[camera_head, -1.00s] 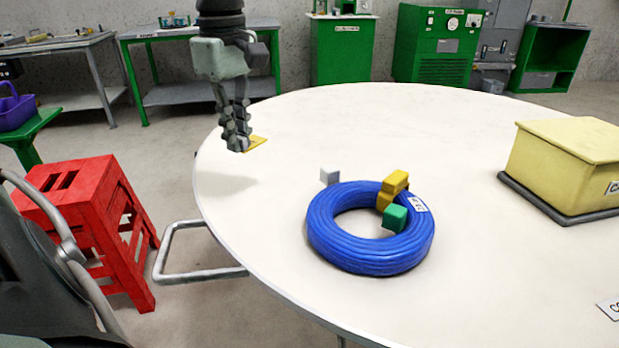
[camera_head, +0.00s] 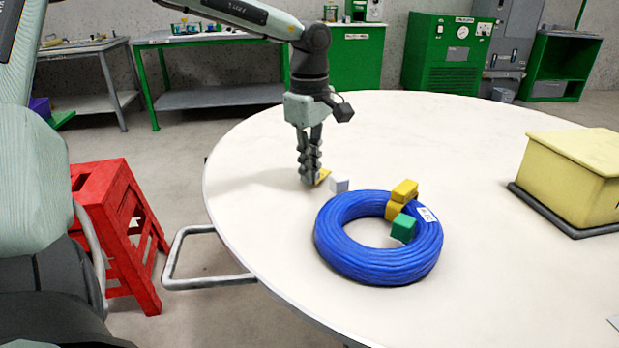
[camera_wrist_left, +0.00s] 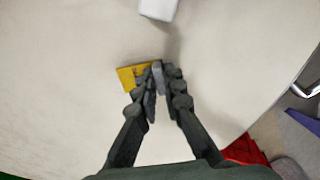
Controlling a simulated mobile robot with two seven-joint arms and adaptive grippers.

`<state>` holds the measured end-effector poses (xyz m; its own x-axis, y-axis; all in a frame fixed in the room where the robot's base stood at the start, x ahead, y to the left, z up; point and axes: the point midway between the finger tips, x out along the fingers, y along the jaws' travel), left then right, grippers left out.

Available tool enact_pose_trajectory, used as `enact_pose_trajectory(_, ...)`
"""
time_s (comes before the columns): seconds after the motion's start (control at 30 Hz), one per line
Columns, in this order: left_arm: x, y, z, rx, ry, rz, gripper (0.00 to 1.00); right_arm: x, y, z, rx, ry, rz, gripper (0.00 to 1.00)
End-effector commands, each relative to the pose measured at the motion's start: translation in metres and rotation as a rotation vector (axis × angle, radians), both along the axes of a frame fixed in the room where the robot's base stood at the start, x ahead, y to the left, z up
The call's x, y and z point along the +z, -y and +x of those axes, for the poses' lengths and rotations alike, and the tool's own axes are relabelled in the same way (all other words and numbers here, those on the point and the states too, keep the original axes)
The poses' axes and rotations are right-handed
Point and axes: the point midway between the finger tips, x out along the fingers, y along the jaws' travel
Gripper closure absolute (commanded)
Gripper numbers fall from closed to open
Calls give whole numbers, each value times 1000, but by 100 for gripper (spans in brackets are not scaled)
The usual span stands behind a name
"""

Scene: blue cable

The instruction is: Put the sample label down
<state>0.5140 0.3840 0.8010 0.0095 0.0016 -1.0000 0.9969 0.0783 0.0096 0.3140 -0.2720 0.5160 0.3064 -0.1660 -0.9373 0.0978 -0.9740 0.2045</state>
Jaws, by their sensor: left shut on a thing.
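The sample label is a small flat yellow piece (camera_head: 323,176), and it also shows in the left wrist view (camera_wrist_left: 133,76). My left gripper (camera_head: 309,180) points down over the left part of the round white table (camera_head: 270,150). Its fingers are shut on the label, which sticks out to one side of the fingertips in the left wrist view (camera_wrist_left: 158,72). The label is close to the table top; I cannot tell whether it touches. The fingers hide part of it. My right gripper is not in view.
A small white block (camera_head: 340,184) stands just right of the label. A blue cable coil (camera_head: 345,250) lies nearer, with yellow blocks (camera_head: 403,191) and a green block (camera_head: 403,228) at it. A yellow box (camera_head: 570,180) stands at right. The table's far middle is clear.

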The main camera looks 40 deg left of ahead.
Motion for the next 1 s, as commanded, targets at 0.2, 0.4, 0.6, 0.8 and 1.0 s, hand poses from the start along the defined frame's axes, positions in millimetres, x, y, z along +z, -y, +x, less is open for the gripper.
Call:
enact_pose_trajectory(0.2,-27,0,-1,1,-3,-1,100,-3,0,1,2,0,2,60)
enact_pose_trajectory(0.4,-30,0,-4,2,-9,-3,85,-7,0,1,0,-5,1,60)
enact_pose_trajectory(0.6,-32,0,-5,2,-13,-4,71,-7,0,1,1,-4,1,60)
enact_pose_trajectory(0.8,-31,0,-5,2,-14,-3,71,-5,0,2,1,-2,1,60)
enact_pose_trajectory(1.0,-30,0,-5,2,-13,-2,71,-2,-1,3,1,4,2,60)
